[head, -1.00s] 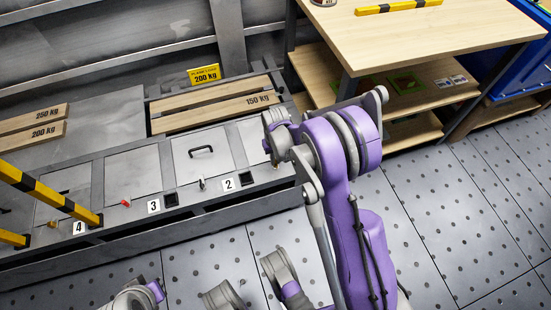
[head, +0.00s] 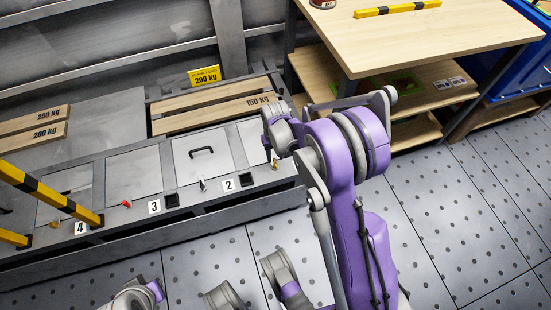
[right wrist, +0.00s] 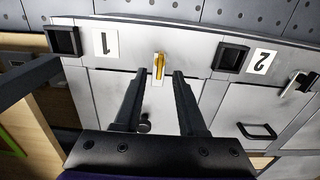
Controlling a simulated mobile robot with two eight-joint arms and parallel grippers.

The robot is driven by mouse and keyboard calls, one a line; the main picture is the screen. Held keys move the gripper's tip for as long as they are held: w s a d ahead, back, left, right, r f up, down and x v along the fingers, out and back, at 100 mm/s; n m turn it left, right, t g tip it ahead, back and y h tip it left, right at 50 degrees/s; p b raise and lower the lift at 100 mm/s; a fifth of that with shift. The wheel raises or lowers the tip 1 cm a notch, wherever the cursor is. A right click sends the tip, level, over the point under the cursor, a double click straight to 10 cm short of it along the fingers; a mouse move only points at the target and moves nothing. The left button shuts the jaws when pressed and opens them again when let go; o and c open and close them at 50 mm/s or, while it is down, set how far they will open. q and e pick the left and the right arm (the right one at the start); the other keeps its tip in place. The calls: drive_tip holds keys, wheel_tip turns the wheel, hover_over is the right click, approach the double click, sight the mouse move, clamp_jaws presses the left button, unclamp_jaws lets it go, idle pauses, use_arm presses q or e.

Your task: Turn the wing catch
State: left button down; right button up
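A yellow wing catch (head: 275,163) sits on the front strip of the grey cabinet, just below my right arm's wrist in the head view. In the right wrist view the yellow catch (right wrist: 159,66) stands on a pale plate, its handle running up and down the picture. My right gripper (right wrist: 158,88) is open and empty, with its two dark fingers pointing toward the catch, one on each side in the picture. I cannot tell whether the fingertips reach it. In the head view the right fingers are hidden behind the wrist. My left gripper is not in view.
A silver catch (head: 203,184) and a red catch (head: 126,203) sit farther left along the strip. Square black sockets lie near labels 1 (right wrist: 105,43) and 2 (head: 228,185). A lid with a black handle (head: 201,152) is behind. A wooden shelf table (head: 425,40) stands right.

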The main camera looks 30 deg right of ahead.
sight(275, 163)
wheel_tip(275, 163, up, 8)
drive_tip(key=p, duration=0.1)
drive_tip(key=shift+f+p, duration=0.25)
drive_tip(key=shift+p, duration=0.1)
drive_tip(key=shift+r, duration=0.1)
